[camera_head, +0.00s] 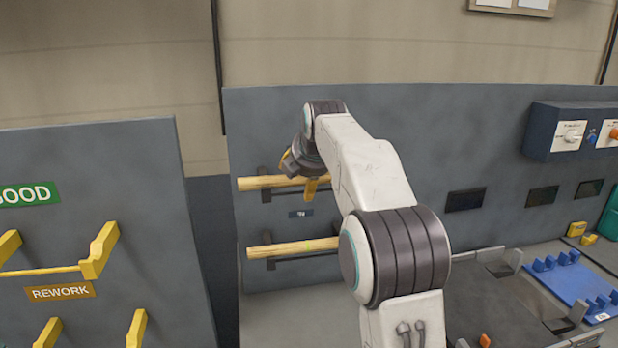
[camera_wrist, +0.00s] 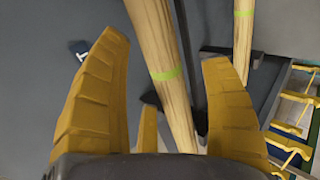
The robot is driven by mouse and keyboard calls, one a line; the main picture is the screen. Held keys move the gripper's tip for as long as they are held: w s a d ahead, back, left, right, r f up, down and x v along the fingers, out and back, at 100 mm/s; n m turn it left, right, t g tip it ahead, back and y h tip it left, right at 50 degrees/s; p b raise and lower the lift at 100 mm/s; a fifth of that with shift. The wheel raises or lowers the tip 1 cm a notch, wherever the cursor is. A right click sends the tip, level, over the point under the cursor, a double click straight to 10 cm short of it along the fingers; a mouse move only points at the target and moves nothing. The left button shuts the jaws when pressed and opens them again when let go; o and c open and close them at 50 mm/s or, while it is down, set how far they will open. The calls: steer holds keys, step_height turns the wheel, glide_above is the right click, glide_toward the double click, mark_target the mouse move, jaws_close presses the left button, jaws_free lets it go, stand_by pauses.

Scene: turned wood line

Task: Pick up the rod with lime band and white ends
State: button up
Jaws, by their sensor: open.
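Two pale wooden rods lie level, one above the other, on dark brackets of the grey panel. The upper rod (camera_head: 266,183) is at my gripper (camera_head: 302,174). The lower rod (camera_head: 288,249) lies below, apart from the gripper. In the wrist view, the near rod (camera_wrist: 178,108) has a lime band (camera_wrist: 167,74) and runs between my open yellow fingers (camera_wrist: 165,52); I cannot tell if they touch it. The far rod (camera_wrist: 242,45) also has a lime band. No white ends can be made out; the upper rod's right part is hidden behind my arm.
A separate grey board (camera_head: 110,190) with yellow hooks and a REWORK label stands at left, past a gap. A blue rack (camera_head: 567,281) lies on the bench at right. A blue control box (camera_head: 570,131) juts from the panel at upper right.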

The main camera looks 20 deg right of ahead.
steer(key=shift+c, duration=0.2)
steer(key=c, duration=1.3)
steer(key=shift+r, duration=0.15)
steer(key=shift+c, duration=0.2)
